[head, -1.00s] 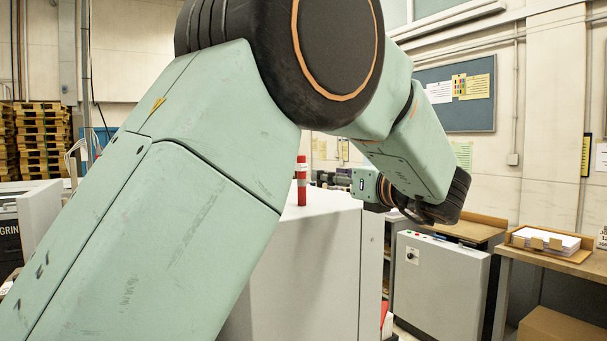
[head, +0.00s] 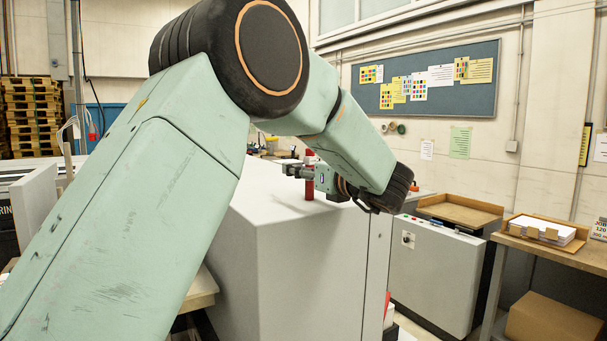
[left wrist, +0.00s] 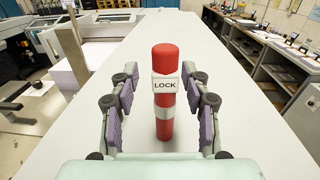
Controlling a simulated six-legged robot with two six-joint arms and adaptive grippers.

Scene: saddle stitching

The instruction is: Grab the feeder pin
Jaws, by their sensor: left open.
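The feeder pin (left wrist: 164,110) is a red upright cylinder with a white LOCK label and a pale band below it. It stands on the light grey cabinet top (left wrist: 110,110). In the head view the pin (head: 309,188) is partly covered by my gripper. My left gripper (left wrist: 162,92) is open, with one finger on each side of the pin. A gap shows between the pin and each finger in the left wrist view. In the head view my left gripper (head: 298,172) is at the pin's upper part. My right gripper is in neither view.
The large grey cabinet (head: 285,260) has a wide, bare top around the pin. A lower grey cabinet (head: 435,275) stands to the right, near a table with a stack of paper (head: 543,230). Wooden pallets (head: 35,115) are stacked at the far left.

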